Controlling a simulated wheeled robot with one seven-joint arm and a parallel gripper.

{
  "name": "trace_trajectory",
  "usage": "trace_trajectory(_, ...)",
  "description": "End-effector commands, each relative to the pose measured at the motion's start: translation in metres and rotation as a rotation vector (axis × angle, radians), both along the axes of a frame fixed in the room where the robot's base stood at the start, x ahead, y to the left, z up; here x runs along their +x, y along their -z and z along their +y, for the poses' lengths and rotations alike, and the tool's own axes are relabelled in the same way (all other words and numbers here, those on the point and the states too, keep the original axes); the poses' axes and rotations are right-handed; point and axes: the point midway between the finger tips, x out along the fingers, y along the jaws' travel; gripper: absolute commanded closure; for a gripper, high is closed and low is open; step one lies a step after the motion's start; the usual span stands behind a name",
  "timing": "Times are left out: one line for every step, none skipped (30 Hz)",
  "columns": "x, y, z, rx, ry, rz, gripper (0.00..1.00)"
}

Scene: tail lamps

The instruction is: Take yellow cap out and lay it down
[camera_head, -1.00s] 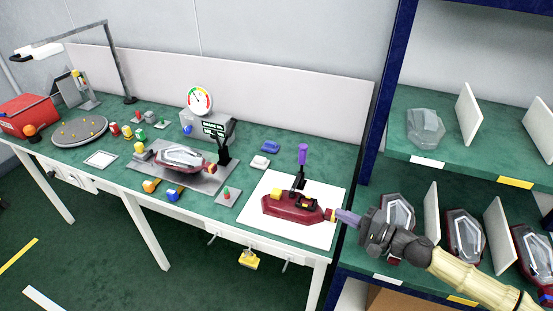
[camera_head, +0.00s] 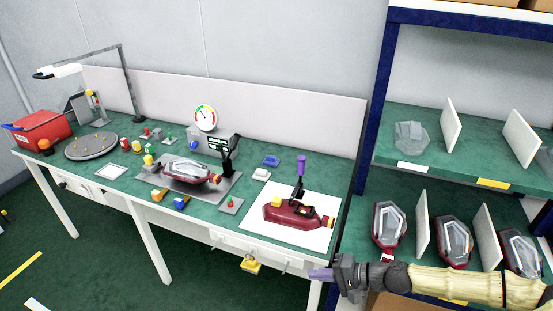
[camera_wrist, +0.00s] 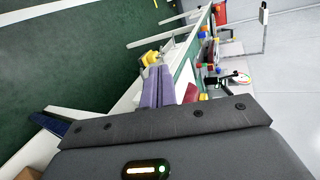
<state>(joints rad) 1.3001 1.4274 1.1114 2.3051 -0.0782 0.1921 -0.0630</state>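A dark red lamp housing (camera_head: 290,214) lies on a white sheet (camera_head: 318,238) at the right end of the workbench. My gripper (camera_head: 318,274) is below and in front of the bench's right end, apart from the housing. In the wrist view its purple fingers (camera_wrist: 156,85) lie close together, with nothing visible between them. A red part of the housing (camera_wrist: 191,93) shows just right of the fingers there.
A purple-handled tool (camera_head: 301,167) stands behind the housing. A yellow item (camera_head: 250,265) hangs under the bench's front edge; a yellow shape (camera_wrist: 151,58) shows beyond the fingertips. A shelf (camera_head: 362,130) with lamps and dividers stands right. Other parts crowd the bench's left and middle.

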Motion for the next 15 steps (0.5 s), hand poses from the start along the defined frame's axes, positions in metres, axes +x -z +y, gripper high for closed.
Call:
trace_trajectory(-0.005, 0.004, 0.004, -0.025, -0.025, 0.013, 1.0)
trace_trajectory(-0.007, 0.006, 0.006, -0.039, -0.039, 0.021, 1.0)
trace_trajectory(-0.011, 0.01, 0.008, -0.058, -0.056, 0.032, 1.0)
trace_trajectory(-0.014, 0.012, 0.009, -0.073, -0.071, 0.04, 1.0)
trace_trajectory(-0.017, 0.014, 0.011, -0.088, -0.083, 0.049, 1.0)
trace_trajectory(-0.021, 0.018, 0.012, -0.112, -0.104, 0.06, 1.0)
trace_trajectory(-0.024, 0.02, 0.014, -0.129, -0.118, 0.069, 1.0)
trace_trajectory(-0.028, 0.023, 0.015, -0.15, -0.134, 0.078, 1.0)
trace_trajectory(-0.032, 0.026, 0.016, -0.179, -0.157, 0.09, 1.0)
trace_trajectory(-0.036, 0.029, 0.017, -0.202, -0.176, 0.1, 1.0)
trace_trajectory(-0.041, 0.032, 0.017, -0.228, -0.195, 0.11, 1.0)
trace_trajectory(-0.047, 0.035, 0.017, -0.267, -0.222, 0.125, 1.0)
trace_trajectory(-0.051, 0.037, 0.016, -0.3, -0.243, 0.136, 1.0)
trace_trajectory(-0.056, 0.04, 0.015, -0.335, -0.264, 0.148, 1.0)
trace_trajectory(-0.062, 0.042, 0.013, -0.382, -0.293, 0.161, 1.0)
